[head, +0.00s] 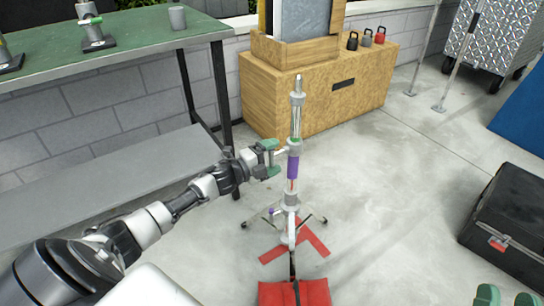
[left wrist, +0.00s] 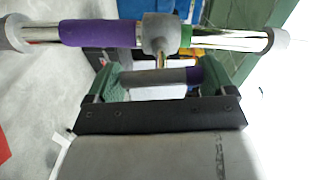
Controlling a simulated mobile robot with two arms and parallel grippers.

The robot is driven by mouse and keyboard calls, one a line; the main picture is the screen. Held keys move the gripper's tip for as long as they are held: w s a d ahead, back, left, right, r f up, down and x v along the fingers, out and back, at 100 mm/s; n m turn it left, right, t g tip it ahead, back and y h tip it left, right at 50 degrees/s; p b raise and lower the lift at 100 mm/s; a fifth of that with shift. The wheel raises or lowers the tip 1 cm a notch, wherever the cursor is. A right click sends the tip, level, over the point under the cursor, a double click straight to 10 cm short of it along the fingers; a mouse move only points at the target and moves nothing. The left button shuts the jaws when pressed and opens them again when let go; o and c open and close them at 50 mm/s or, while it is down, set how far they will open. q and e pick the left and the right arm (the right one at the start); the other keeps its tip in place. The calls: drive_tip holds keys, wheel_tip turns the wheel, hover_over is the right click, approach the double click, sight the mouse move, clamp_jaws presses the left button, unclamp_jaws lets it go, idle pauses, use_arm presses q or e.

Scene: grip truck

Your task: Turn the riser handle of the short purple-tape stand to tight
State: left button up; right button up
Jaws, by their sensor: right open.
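The short purple-tape stand (head: 293,165) stands upright on the floor in the middle of the head view, with a purple band on its column. In the left wrist view the purple tape (left wrist: 97,33) lies left of a grey collar (left wrist: 160,33). A short stem runs from the collar to the riser handle (left wrist: 150,78), a grey bar with a purple end. My left gripper (head: 267,158) is at the stand's left side, its green fingers at the two ends of the handle bar, shut on it. My right gripper (head: 506,298) is open and empty at the bottom right.
A red sandbag (head: 294,292) and red floor tape (head: 315,243) lie by the stand's legs. A green-topped table (head: 150,42) is at the upper left. A wooden cabinet (head: 290,95) stands behind, a black case (head: 512,225) at right. The floor between stand and case is clear.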

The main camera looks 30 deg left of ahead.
use_arm(q)
drive_tip(key=shift+o, duration=1.2)
drive_tip(key=shift+s+a, duration=0.1)
drive_tip(key=shift+s, duration=0.1)
drive_tip(key=p+v, duration=0.2)
drive_tip(key=v, duration=0.8)
drive_tip(key=shift+s, duration=0.2)
use_arm(e)
wheel_tip(320, 180, down, 7)
drive_tip(key=w+d+g+h, duration=0.1)
drive_tip(key=g+h, duration=0.1)
drive_tip(key=g, duration=0.4)
drive_tip(key=shift+f, duration=0.1)
